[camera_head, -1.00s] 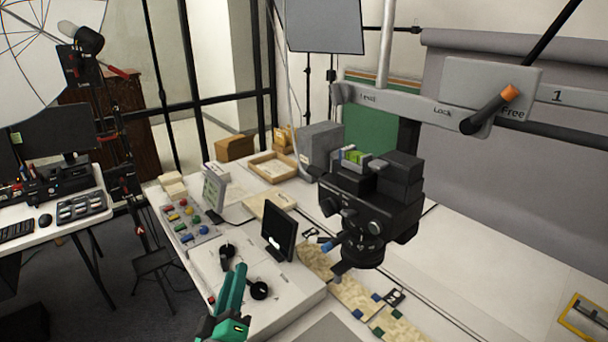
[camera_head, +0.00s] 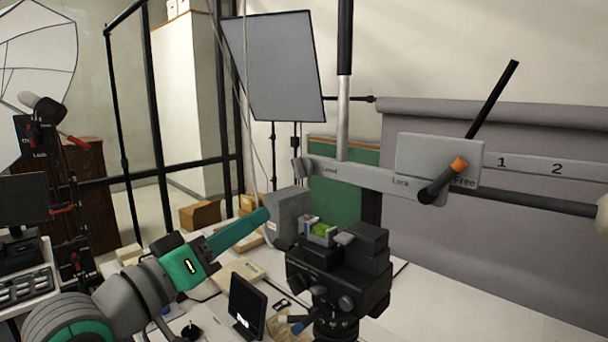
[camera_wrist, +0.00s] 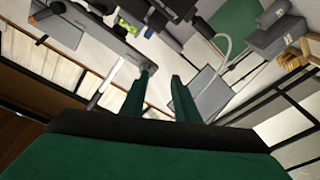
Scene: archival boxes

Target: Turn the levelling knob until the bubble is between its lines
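A grey crossbar (camera_head: 370,180) carries the word "Level" beside a small grey knob (camera_head: 300,168) at its left end. The green spirit level (camera_head: 320,230) sits on top of the black camera (camera_head: 340,275) under the bar. Its bubble and lines are too small to read. My gripper (camera_head: 264,215) is left of the camera, below and left of the knob, touching neither. Its teal fingers point up and right. In the wrist view the fingers (camera_wrist: 162,76) stand apart with nothing between them, so it is open. A yellow-green patch beyond them may be the level.
A grey box (camera_head: 287,212) stands behind my fingers. A small black screen (camera_head: 246,306) stands on the white table below. A grey light panel (camera_head: 274,68) hangs behind.

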